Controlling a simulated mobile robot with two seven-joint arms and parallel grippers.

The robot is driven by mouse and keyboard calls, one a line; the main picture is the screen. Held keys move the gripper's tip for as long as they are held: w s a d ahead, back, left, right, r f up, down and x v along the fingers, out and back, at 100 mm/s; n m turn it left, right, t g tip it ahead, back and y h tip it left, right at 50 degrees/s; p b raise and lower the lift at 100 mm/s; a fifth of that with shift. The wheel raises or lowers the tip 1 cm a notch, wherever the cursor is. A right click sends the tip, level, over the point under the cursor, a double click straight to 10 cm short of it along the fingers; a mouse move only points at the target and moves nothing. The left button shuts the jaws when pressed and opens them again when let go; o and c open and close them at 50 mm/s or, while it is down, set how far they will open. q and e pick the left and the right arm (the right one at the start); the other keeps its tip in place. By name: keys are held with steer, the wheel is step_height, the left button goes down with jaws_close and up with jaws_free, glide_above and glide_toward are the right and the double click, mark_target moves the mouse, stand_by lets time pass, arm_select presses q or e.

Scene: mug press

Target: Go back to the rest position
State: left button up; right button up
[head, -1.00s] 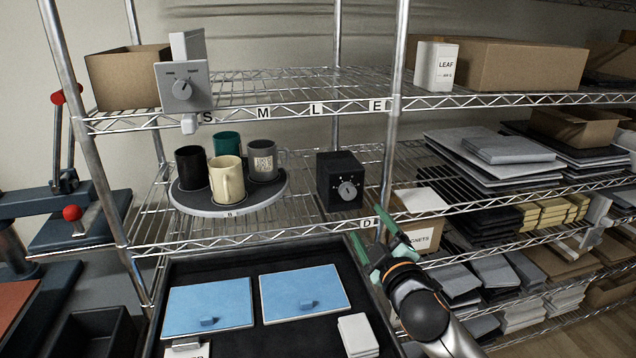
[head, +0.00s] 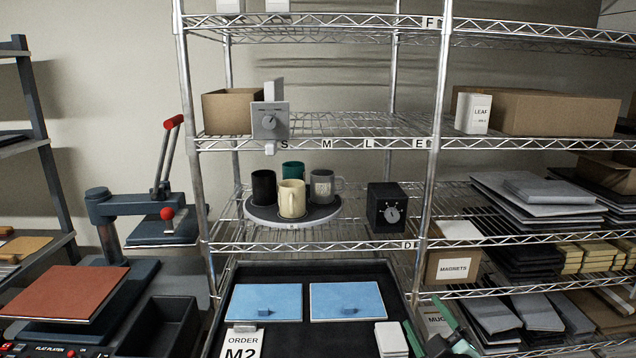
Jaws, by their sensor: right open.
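My right gripper (head: 428,328) is at the bottom right of the head view, beside the right edge of the black tray (head: 405,300). Its green fingers are spread apart with nothing between them. My left gripper is not in view. Several mugs, among them a cream mug (head: 291,199), a black mug (head: 263,187), a grey mug (head: 322,186) and a teal mug (head: 293,171), stand upright on a round turntable (head: 262,214) on the middle shelf, apart from my gripper.
A black dial box (head: 386,208) stands right of the turntable. The tray holds two blue pads (head: 266,302), a white stack (head: 391,339) and an order card (head: 243,343). A heat press (head: 140,210) stands at left. A magnets box (head: 453,267) sits behind my right gripper.

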steer(key=s+a+f+m+g, duration=0.1)
steer(key=s+f+m+g, duration=0.2)
steer(key=s+f, duration=1.1)
steer(key=s+a+f+m+g+y, duration=0.1)
steer(key=s+f+m+g, duration=0.3)
steer(key=s+f, duration=0.9)
step_height(320, 180, down, 2)
steer(key=shift+s+a+m+p, duration=0.4)
steer(key=shift+a+p, duration=0.05)
steer(key=shift+a, duration=0.2)
